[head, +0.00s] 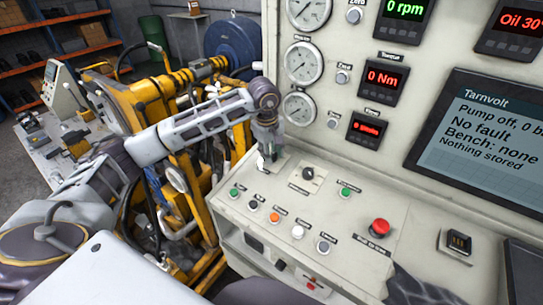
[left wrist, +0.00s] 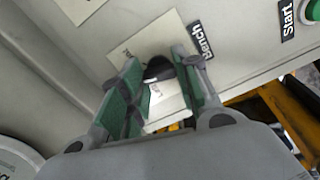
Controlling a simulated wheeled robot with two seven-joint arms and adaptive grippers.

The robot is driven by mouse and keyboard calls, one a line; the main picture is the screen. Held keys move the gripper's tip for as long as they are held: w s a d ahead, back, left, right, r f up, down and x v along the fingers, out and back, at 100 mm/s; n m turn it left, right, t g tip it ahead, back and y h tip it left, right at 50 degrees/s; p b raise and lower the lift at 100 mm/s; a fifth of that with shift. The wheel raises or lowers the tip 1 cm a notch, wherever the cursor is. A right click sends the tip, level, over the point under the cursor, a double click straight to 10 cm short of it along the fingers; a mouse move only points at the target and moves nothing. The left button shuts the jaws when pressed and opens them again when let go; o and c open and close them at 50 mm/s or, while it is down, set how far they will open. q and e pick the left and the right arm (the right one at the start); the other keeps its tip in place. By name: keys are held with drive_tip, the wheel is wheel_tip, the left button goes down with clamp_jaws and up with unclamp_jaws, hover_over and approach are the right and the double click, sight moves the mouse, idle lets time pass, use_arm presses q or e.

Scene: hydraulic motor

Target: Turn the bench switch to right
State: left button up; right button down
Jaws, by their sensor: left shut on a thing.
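The bench switch (left wrist: 157,68) shows in the left wrist view as a dark rounded knob on a pale plate, beside a black label reading "Bench". My left gripper (left wrist: 160,82) has its green-padded fingers on both sides of the knob and is shut on it. In the head view my left gripper (head: 266,150) reaches down to the back left of the sloped control panel (head: 290,200) and hides most of the switch. The knob's exact pointing direction is hard to tell. The screen (head: 478,130) reads "Bench: none", "No fault" and pump off. My right gripper is not in view.
A second dark knob (head: 308,173) sits right of my gripper. A row of small buttons, a green button (head: 343,193) and a red mushroom button (head: 380,228) lie nearer the front. Gauges and displays rise behind. Yellow machinery (head: 160,100) stands left.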

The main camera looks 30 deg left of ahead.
use_arm(q)
drive_tip(key=shift+m+b, duration=0.55)
drive_tip(key=shift+m, duration=0.15)
drive_tip(key=m+b, duration=0.2)
drive_tip(key=shift+m, duration=0.4)
drive_tip(key=shift+m+b, duration=0.35)
drive_tip(key=shift+m, duration=0.55)
drive_tip(key=shift+r, duration=0.1)
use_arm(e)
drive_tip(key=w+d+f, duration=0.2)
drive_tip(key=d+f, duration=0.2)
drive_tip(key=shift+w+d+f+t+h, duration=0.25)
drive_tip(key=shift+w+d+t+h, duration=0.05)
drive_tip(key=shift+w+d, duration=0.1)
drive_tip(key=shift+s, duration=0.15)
use_arm(q)
drive_tip(key=o, duration=1)
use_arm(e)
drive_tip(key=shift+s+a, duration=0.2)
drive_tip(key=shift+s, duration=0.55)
